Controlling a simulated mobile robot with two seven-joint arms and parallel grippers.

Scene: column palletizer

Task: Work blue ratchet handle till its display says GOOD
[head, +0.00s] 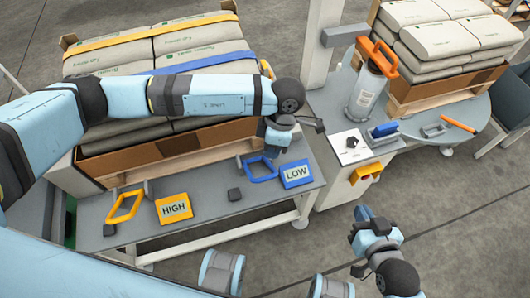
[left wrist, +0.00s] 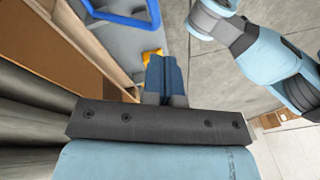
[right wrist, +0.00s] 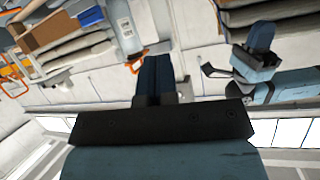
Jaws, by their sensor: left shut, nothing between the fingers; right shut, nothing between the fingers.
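The blue ratchet handle (head: 262,170) is a loop at the right end of the grey bench, beside the blue display (head: 297,174), which reads LOW. The handle's loop also shows at the top of the left wrist view (left wrist: 128,18). My left gripper (head: 272,149) is shut and empty just above the handle, apart from it as far as I can tell. Its closed fingers show in the left wrist view (left wrist: 165,72). My right gripper (head: 364,218) is shut and empty over the open floor, right of the bench. Its closed fingers show in the right wrist view (right wrist: 154,75).
A yellow handle (head: 124,206) and a yellow display (head: 174,208) reading HIGH stand at the bench's left. Strapped sacks (head: 155,50) fill the pallet behind, beneath my left arm. A round table (head: 450,110) at the right bears tools and a second sack stack.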

